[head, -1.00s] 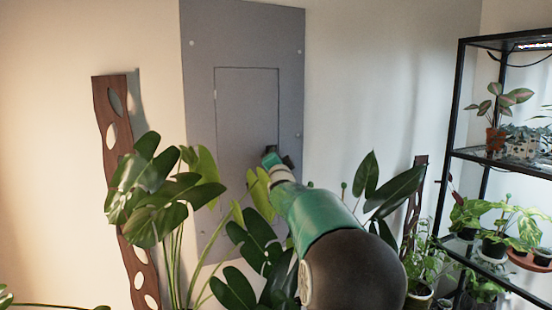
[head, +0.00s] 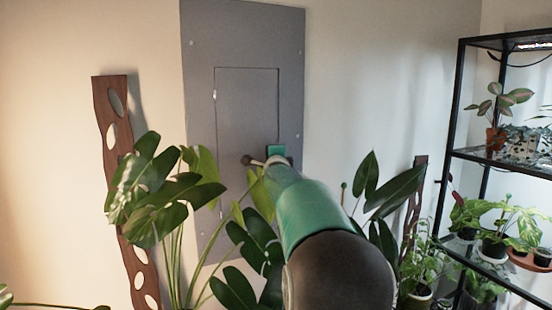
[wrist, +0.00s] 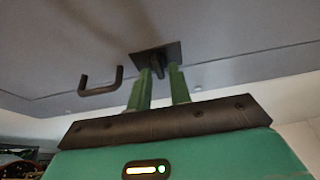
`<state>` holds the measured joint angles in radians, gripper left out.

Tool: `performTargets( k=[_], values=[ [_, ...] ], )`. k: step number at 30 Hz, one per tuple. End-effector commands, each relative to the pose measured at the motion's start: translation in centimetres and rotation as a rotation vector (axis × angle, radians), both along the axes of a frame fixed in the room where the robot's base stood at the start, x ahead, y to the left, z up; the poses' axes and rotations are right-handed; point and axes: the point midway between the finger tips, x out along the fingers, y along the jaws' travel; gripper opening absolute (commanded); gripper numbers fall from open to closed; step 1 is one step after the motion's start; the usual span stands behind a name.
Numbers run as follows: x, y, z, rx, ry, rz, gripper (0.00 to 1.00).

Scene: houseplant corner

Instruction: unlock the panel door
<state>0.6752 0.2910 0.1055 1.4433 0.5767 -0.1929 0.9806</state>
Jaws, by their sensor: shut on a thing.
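The grey panel door (head: 246,112) is closed, set in a larger grey wall panel (head: 198,60). In the wrist view, a small dark latch knob (wrist: 157,72) stands out from a square black plate (wrist: 152,55). My gripper (wrist: 160,76) has its two green fingers on either side of this knob and is shut on it. In the head view, my gripper (head: 270,160) is at the right edge of the door, and my arm hides part of the door's lower right. A black U-shaped handle (wrist: 103,86) is left of the fingers in the wrist view.
A monstera (head: 165,185) stands in front of the panel at the lower left, beside a wavy wooden board (head: 103,100). More leaves (head: 255,250) crowd around my arm. A black shelf rack (head: 455,110) with potted plants stands at the right.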

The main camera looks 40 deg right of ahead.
Motion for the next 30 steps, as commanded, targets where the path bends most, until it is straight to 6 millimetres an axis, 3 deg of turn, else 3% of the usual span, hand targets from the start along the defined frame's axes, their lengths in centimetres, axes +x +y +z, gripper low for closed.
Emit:
performTargets(
  k=[12,13,14,24,30],
  values=[
    [0.0,0.1,0.0,0.008,-0.001,0.002,0.0],
    [0.0,0.1,0.0,0.008,-0.001,0.001,0.24],
    [0.0,0.1,0.0,0.008,-0.001,0.001,0.3],
    [-0.2,0.1,0.0,0.007,-0.001,0.0,0.3],
    [-1.9,1.4,0.2,0.006,-0.002,0.0,0.3]
  ],
)
